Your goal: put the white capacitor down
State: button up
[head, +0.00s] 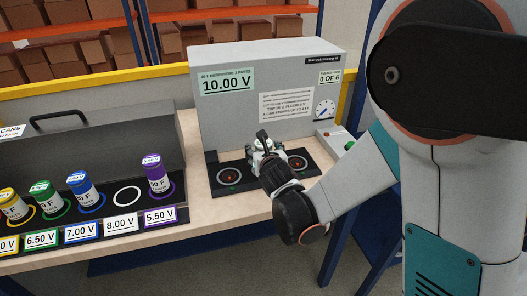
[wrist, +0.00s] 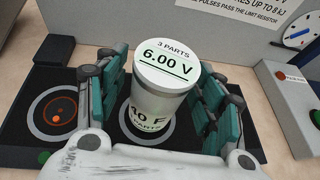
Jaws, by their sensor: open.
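The white capacitor (wrist: 165,88) has a lid reading 3 PARTS, 6.00 V. It is upright on the black base plate (wrist: 25,125) of the grey machine. My gripper (wrist: 165,100) is open around it, with a green-padded finger on either side. The left finger is close to it, and I cannot tell whether either touches. In the head view my gripper (head: 264,152) is over the plate and mostly hides the capacitor. An empty white ring (head: 127,196) sits in the rack above the 8.00 V label.
The grey machine (head: 215,115) stands behind the plate and shows 10.00 V and 0 OF 6. Visible plate rings lie left (head: 229,176) and right (head: 297,162) of my gripper. Purple (head: 155,175), blue (head: 82,190), green (head: 45,197) and yellow (head: 12,205) capacitors stand in the rack.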

jog(key=shift+r, duration=0.2)
jog(key=p+v, duration=0.3)
jog(key=v, duration=0.9)
jog(key=shift+a, duration=0.1)
dwell(0.8)
